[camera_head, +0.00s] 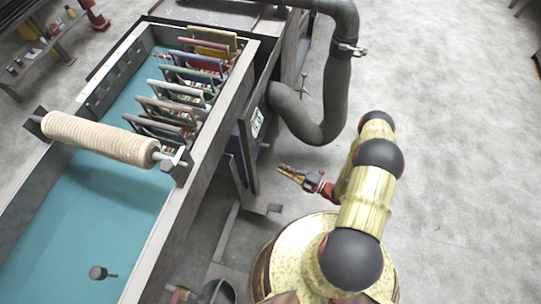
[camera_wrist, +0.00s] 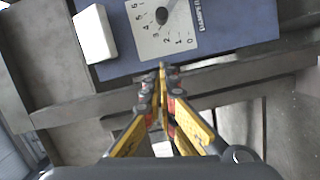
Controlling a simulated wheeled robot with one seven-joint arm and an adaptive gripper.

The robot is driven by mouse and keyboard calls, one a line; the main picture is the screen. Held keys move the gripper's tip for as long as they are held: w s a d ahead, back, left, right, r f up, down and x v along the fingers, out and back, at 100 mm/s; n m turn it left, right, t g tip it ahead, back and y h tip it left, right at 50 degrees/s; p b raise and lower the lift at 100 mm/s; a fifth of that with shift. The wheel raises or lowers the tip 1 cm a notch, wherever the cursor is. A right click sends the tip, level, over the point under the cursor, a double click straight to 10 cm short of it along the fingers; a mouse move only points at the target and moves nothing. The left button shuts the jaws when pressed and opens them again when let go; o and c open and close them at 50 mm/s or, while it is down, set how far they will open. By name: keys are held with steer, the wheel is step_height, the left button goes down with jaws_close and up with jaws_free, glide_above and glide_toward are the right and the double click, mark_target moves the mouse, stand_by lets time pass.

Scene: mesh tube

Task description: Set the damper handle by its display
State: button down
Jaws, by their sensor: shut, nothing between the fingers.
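A white scale plate (camera_wrist: 165,28) with printed numbers sits on a blue panel (camera_wrist: 232,25) in the wrist view. A dark round hub (camera_wrist: 161,16) is on the plate, with a thin grey piece running up and right from it, cut off by the frame edge. A blank white block (camera_wrist: 95,33) stands left of the plate. In the head view a white plate (camera_head: 257,122) with dark marks faces my gripper. My gripper (camera_head: 281,167) is shut and empty, apart from the panel; its fingertips (camera_wrist: 162,66) show just below the scale plate in the wrist view.
A grey duct (camera_head: 337,90) with a small rod-like fitting (camera_head: 303,85) curves down behind the panel. The long teal-lined trough (camera_head: 85,205) holds a cream roller (camera_head: 98,137) and several coloured frames (camera_head: 185,90). Floor (camera_head: 460,190) at right is clear.

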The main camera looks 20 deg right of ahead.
steer(key=w+a+f+b, duration=0.1)
steer(key=w+a+b, duration=0.3)
steer(key=w, duration=0.6)
steer(key=shift+w+f, duration=0.15)
steer(key=shift+w, duration=0.2)
